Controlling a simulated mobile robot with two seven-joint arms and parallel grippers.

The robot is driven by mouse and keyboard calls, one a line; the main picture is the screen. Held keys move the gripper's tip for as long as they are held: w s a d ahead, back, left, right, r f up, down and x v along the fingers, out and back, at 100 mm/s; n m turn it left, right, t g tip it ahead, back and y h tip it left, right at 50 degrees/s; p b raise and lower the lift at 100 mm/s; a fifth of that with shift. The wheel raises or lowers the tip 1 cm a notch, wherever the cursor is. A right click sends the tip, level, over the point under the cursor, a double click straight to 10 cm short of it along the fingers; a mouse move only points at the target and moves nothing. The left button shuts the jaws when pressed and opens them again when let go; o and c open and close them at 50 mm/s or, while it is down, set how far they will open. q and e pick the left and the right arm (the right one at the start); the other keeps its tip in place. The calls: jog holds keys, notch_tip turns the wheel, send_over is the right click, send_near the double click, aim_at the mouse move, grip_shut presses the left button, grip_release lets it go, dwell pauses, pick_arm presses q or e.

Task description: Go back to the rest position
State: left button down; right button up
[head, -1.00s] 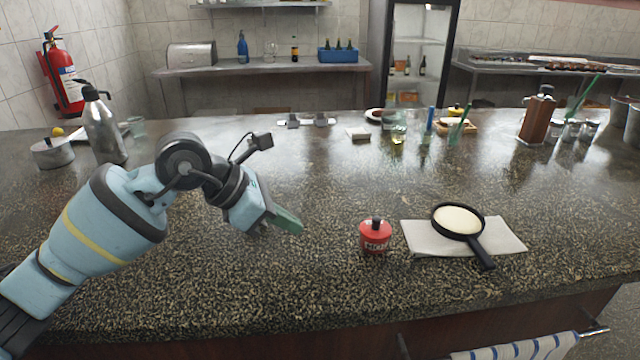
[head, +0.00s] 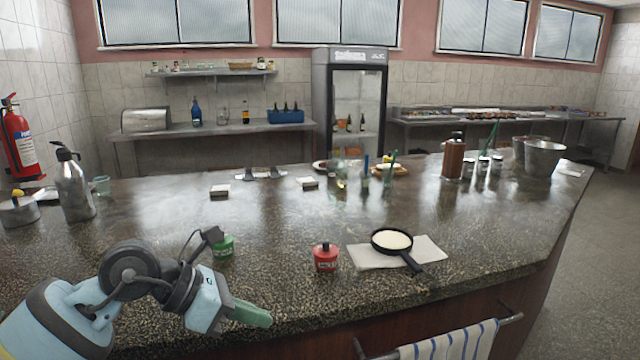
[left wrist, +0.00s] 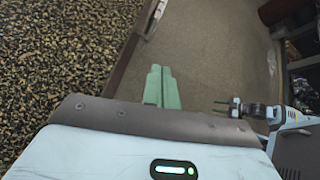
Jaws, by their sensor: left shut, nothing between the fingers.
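My left gripper (head: 262,318) is shut and empty, with its green fingers side by side. In the head view it is low in the picture, by the counter's front edge. In the left wrist view its fingers (left wrist: 161,76) point out over the floor beside the counter. My right gripper (left wrist: 222,106) shows small at the right of the left wrist view, with its two green fingers apart and nothing seen between them. It is outside the head view.
On the dark speckled counter (head: 290,215) stand a green jar (head: 223,247) behind my left gripper, a red jar (head: 325,258) to its right, and a black pan (head: 393,243) on a pale cloth (head: 432,252). A steel flask (head: 75,190) stands left. A striped towel (head: 450,345) hangs in front.

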pick_arm(q)
jog(key=s+d+f+n+h+p, duration=0.2)
jog(key=s+d+n+h, duration=0.5)
jog(key=h, duration=0.1)
jog(key=s+a+f+n+t+y+p, duration=0.2)
jog(key=s+a+f+n+t+y, duration=0.35)
jog(key=n, duration=0.95)
jog(key=s+a+f+n+t+y+p, duration=0.25)
jog(key=a+f+n+t+y, duration=0.5)
jog(key=n, duration=0.65)
jog(key=s+a+f+n+g+y+p, duration=0.1)
jog(key=s+a+f+n+g, duration=0.1)
jog(key=s+f+n, duration=0.3)
jog(key=s+a+f+n+g+y+p, duration=0.1)
jog(key=s+f+n+g, duration=0.4)
jog(key=s+f, duration=0.5)
jog(key=s+a+y, duration=0.1)
jog(key=s, duration=0.6)
jog(key=shift+f, duration=0.4)
pick_arm(e)
jog(key=w+r+t, duration=0.2)
jog(key=w+r, duration=0.4)
jog(key=r, duration=0.4)
jog(key=shift+d, duration=0.35)
